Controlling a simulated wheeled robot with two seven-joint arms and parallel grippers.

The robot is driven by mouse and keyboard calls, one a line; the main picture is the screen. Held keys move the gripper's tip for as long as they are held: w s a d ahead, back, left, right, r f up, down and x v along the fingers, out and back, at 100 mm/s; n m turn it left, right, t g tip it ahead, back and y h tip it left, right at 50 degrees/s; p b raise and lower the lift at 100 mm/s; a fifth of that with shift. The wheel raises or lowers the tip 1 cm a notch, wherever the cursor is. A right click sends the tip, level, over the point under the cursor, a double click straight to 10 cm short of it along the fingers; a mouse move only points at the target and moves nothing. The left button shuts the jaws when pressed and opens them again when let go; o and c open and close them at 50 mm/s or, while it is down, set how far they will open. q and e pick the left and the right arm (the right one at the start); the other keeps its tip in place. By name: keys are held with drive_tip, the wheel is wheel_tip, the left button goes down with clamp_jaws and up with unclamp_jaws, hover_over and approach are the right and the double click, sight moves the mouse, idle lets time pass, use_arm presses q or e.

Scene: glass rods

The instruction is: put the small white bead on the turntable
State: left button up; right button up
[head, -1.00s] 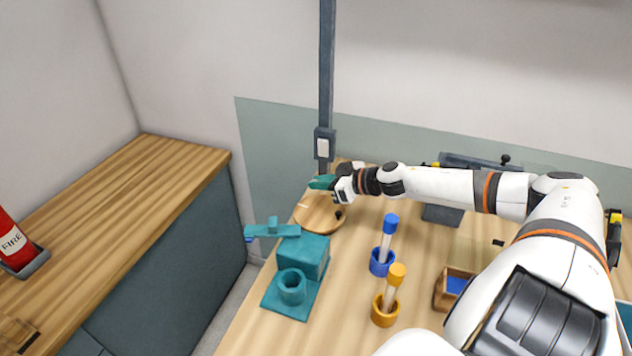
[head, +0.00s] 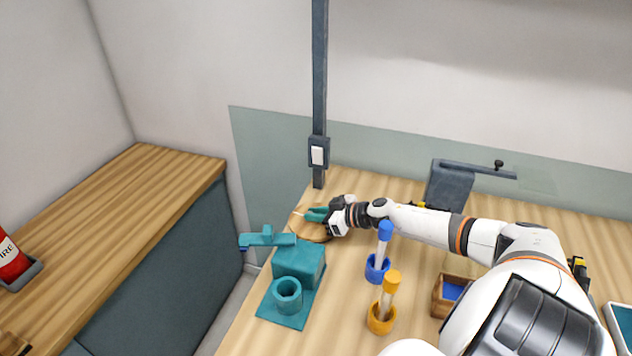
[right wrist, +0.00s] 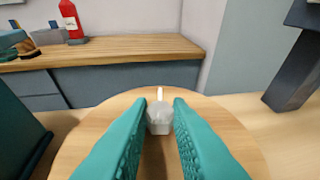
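The turntable (head: 308,233) is a round wooden disc at the back left of the bench; it fills the lower part of the right wrist view (right wrist: 235,130). A short white mark (right wrist: 158,94) shows at its far rim. My right gripper (head: 310,214) has teal fingers and is low over the turntable. In the right wrist view its fingertips (right wrist: 163,106) are closed on the small white bead (right wrist: 160,118), which sits between them above the disc. Whether the bead touches the disc I cannot tell. The bead cannot be made out in the head view. My left gripper is not in view.
A teal stand (head: 299,262) is in front of the turntable. A blue holder (head: 377,270) and an orange holder (head: 381,318) carry capped rods. A wooden box (head: 440,300) is to their right. A dark post (head: 319,90) rises behind the turntable.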

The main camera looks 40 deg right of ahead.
drive_tip(key=o, duration=0.4)
drive_tip(key=shift+o, duration=0.2)
drive_tip(key=shift+r, duration=0.25)
drive_tip(key=shift+s+d, duration=0.15)
drive_tip(key=shift+s, duration=0.2)
drive_tip(key=shift+p+v, duration=0.4)
drive_tip(key=shift+v, duration=3)
drive_tip(key=shift+r, duration=0.1)
